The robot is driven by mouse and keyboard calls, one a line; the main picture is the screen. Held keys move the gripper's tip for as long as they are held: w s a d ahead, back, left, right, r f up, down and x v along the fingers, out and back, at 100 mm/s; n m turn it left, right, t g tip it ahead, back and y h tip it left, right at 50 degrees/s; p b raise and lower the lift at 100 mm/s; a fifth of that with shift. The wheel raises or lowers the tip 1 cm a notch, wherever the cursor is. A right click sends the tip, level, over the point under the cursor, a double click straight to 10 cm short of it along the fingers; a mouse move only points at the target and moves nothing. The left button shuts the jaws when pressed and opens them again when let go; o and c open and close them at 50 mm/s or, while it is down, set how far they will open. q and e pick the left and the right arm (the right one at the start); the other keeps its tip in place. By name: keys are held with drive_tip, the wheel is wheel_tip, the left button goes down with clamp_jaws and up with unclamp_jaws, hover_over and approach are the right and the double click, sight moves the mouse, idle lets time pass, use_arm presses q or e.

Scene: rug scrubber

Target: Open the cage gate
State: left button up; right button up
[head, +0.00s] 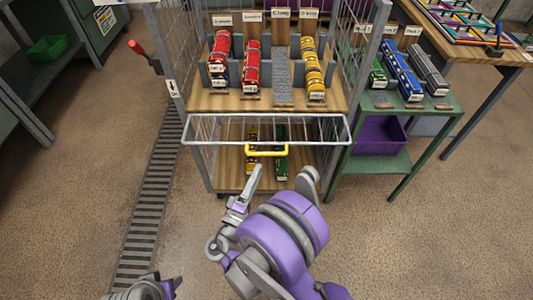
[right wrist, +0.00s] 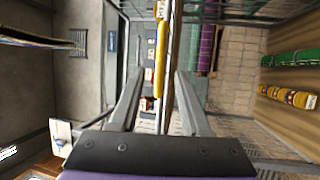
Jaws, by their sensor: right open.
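The wire cage gate (head: 225,130) is at the front of the cage cart, below the wooden shelf. A yellow handle (head: 266,151) is on its front rail. My right gripper (head: 284,173) is open and empty, just below the handle in the head view. In the right wrist view the yellow handle (right wrist: 161,50) lines up with the gap between the open fingers (right wrist: 158,95). I see no clear contact. My left gripper (head: 172,284) shows only partly at the bottom edge, away from the gate, and its opening is unclear.
Toy trains stand in labelled lanes on the cage's shelf (head: 200,101), with more trains on its lower floor. A red lever (head: 137,48) sticks out at the cage's left. A green side table (head: 440,103) stands close on the right. The floor grate (head: 150,200) runs along the left.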

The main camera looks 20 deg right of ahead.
sight(267, 153)
drive_tip(key=x, duration=0.8)
drive_tip(key=shift+c, duration=0.2)
clamp_jaws()
drive_tip(key=shift+r, duration=0.15)
idle(1.0)
